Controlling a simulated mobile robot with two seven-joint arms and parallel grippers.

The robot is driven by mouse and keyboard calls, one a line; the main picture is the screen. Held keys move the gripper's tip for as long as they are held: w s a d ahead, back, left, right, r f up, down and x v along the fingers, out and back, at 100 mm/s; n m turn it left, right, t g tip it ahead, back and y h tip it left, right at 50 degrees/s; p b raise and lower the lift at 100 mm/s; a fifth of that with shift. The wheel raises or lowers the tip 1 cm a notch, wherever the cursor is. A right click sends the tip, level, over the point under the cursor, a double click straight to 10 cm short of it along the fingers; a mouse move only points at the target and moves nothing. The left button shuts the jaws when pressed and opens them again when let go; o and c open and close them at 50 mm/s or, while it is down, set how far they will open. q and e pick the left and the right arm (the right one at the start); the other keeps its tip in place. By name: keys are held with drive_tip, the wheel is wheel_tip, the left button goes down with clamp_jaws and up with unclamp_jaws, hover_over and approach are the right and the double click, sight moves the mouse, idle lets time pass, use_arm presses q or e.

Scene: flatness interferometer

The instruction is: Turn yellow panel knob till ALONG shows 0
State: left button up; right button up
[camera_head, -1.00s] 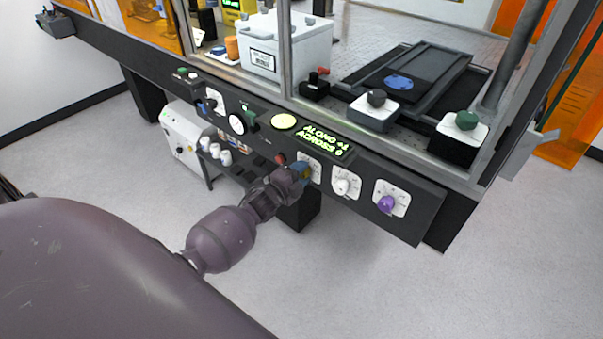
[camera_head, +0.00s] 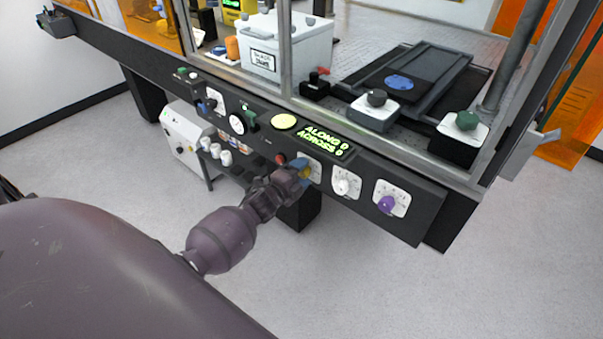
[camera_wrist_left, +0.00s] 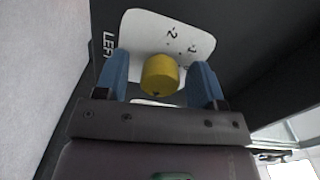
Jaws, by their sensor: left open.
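The yellow knob (camera_wrist_left: 160,75) sits on a white dial plate (camera_wrist_left: 150,35) in the left wrist view. My left gripper (camera_wrist_left: 163,82) is open, with one blue finger on each side of the knob and a gap visible at both. In the head view the left gripper (camera_head: 302,170) is at the panel front and mostly covers the yellow knob. The display (camera_head: 325,139) on the panel reads ALONG 0 and ACROSS 0 in green-yellow letters. My right gripper is not in view.
A white knob (camera_head: 343,186) and a purple knob (camera_head: 387,204) sit to the right on the same panel (camera_head: 425,215). A red button (camera_head: 281,158) is close to the left of my gripper. The floor in front of the panel is clear.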

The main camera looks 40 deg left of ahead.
use_arm(q)
drive_tip(key=s+p, duration=0.1)
drive_tip(key=s, duration=0.9)
drive_tip(key=shift+s+a+r, duration=0.15)
drive_tip(key=shift+s+a, duration=0.25)
drive_tip(key=shift+a, duration=0.05)
drive_tip(key=s+d+f+n+g, duration=0.2)
drive_tip(key=s+d+n+g, duration=0.1)
drive_tip(key=s+d+n, duration=0.3)
drive_tip(key=s+d+f+n+g+y, duration=0.1)
drive_tip(key=s+d+f+n+g, duration=0.2)
drive_tip(key=s+n, duration=0.7)
drive_tip(key=s+d, duration=0.2)
drive_tip(key=s, duration=0.1)
drive_tip(key=shift+s+d+f+g, duration=0.15)
drive_tip(key=shift+s+d+g, duration=0.2)
drive_tip(key=shift+s+g, duration=0.05)
